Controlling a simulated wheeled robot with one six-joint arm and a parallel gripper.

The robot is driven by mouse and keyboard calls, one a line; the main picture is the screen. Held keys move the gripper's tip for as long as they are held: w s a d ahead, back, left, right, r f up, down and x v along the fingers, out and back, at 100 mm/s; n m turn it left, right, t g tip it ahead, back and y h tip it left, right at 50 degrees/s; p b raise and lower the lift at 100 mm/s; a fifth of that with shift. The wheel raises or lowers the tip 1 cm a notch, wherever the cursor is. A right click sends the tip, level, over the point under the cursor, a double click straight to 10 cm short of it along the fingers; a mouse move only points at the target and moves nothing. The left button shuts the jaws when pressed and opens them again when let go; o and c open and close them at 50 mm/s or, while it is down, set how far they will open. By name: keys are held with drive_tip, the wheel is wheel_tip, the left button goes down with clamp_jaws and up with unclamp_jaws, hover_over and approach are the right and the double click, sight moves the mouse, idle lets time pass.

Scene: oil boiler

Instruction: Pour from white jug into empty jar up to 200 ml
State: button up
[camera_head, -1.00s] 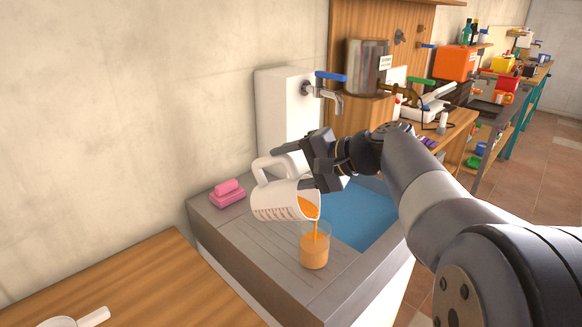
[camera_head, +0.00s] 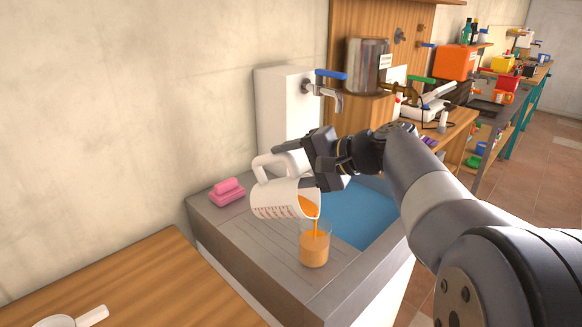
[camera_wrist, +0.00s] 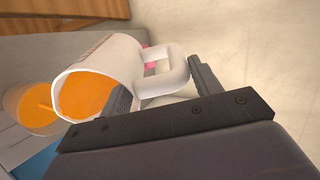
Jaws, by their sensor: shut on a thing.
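The white jug (camera_head: 280,198) is held tilted in the air, its mouth toward the lower right, with orange liquid inside. A stream of orange liquid runs from its lip into the clear jar (camera_head: 314,254). The jar stands upright on the sink's drainboard and holds orange liquid over much of its height; its markings are too small to read.
The grey sink unit (camera_head: 232,233) has a blue basin (camera_head: 362,213) to the right of the jar. Pink soap (camera_head: 227,192) lies at its back left corner. A tap (camera_head: 325,92) sticks out above. A wooden table (camera_head: 150,275) with a white handled vessel (camera_head: 75,319) stands front left.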

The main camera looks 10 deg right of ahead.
drive_tip(key=shift+s+d+f+y+b, duration=0.15)
drive_tip(key=shift+y+b, duration=0.15)
drive_tip(key=shift+b, duration=0.35)
drive_tip(key=shift+r+p, duration=0.2)
drive_tip(key=shift+p, duration=0.25)
drive_tip(key=p, duration=0.1)
drive_tip(key=a+h+p, duration=0.1)
drive_tip(key=p, duration=0.1)
drive_tip(key=shift+w+r, duration=0.25)
drive_tip(key=shift+w, duration=0.05)
drive_tip(key=shift+w+a+f+g+h+p, duration=0.25)
drive_tip(key=shift+g+h+p, duration=0.2)
drive_tip(key=shift+p, duration=0.75)
drive_tip(key=shift+w+a+r+g+p, duration=0.1)
drive_tip(key=shift+g+p, duration=0.15)
drive_tip(key=shift+p, duration=0.2)
drive_tip(key=p, duration=0.1)
drive_tip(key=h+p, duration=0.1)
drive_tip(key=p, duration=0.1)
drive_tip(key=shift+w+a+r+g, duration=0.2)
drive_tip(key=shift+a+g, duration=0.1)
drive_tip(key=h+p, duration=0.1)
drive_tip(key=p, duration=0.1)
drive_tip(key=shift+w+a+f+p, duration=0.25)
drive_tip(key=shift+p, duration=0.1)
drive_tip(key=shift+g, duration=0.3)
drive_tip(key=shift+p, duration=0.4)
